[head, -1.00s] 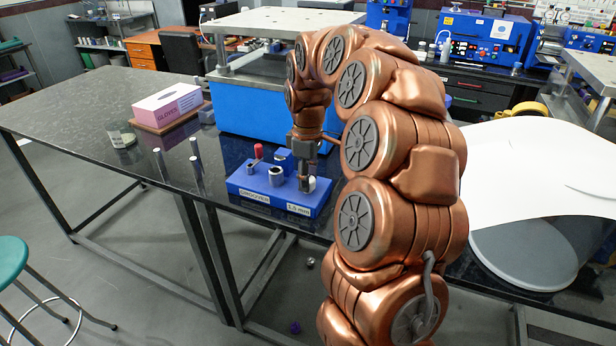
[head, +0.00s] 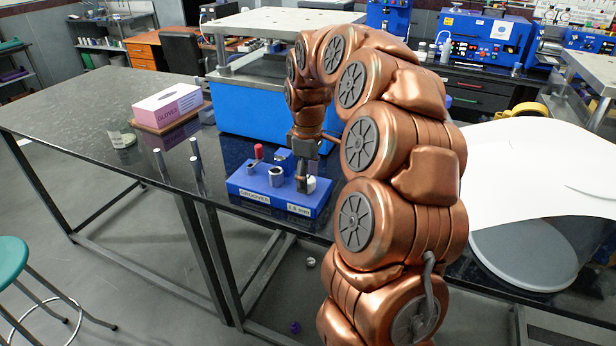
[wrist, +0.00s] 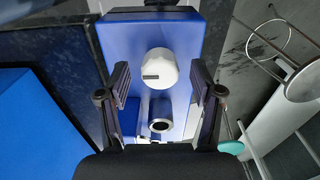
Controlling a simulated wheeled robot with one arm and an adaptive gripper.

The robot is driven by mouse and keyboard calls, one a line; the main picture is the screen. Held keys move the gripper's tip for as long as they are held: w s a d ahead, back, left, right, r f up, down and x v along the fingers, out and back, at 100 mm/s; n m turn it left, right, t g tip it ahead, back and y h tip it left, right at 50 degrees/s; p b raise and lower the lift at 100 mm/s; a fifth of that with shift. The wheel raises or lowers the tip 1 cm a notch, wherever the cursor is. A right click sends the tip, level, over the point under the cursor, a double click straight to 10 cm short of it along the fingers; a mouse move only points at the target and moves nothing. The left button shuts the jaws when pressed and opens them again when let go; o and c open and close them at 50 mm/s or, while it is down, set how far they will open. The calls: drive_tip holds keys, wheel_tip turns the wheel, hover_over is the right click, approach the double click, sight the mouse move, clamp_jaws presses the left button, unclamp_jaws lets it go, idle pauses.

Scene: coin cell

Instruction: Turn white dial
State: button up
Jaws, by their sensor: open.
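The white dial (wrist: 160,69) sits on top of the blue box (head: 262,203), with a dark mark on its left side in the wrist view. In the head view the dial (head: 311,184) shows at the box's right end, partly hidden by my gripper (head: 302,178). In the wrist view my gripper (wrist: 160,95) is open, with one finger on each side of the box's middle. The fingertips are near the dial's lower edge, with a gap on both sides. Nothing is between the fingers that they touch.
A silver-rimmed round socket (wrist: 160,125) is on the box below the dial in the wrist view. A red-topped knob (head: 258,152) stands at the box's back. Small metal posts (head: 195,147) stand left of it. A glove box (head: 167,104) lies farther left. The black table (head: 70,105) is clear at left.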

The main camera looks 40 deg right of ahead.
wheel_tip(320, 180, up, 12)
drive_tip(key=shift+f, duration=0.15)
idle(0.5)
idle(0.5)
drive_tip(key=s+a+f+m+p, duration=0.2)
drive_tip(key=s+a, duration=1)
drive_tip(key=a, duration=0.3)
drive_tip(key=s+a+f+m+g, duration=0.1)
drive_tip(key=s+a+f+m, duration=0.1)
drive_tip(key=s, duration=0.7)
drive_tip(key=s+a+f+m, duration=0.2)
drive_tip(key=s+a+f, duration=0.2)
drive_tip(key=s+f, duration=0.3)
drive_tip(key=shift+s+m+g+p, duration=0.3)
drive_tip(key=shift+s+g+p, duration=0.15)
drive_tip(key=shift+s, duration=0.75)
drive_tip(key=shift+f, duration=0.1)
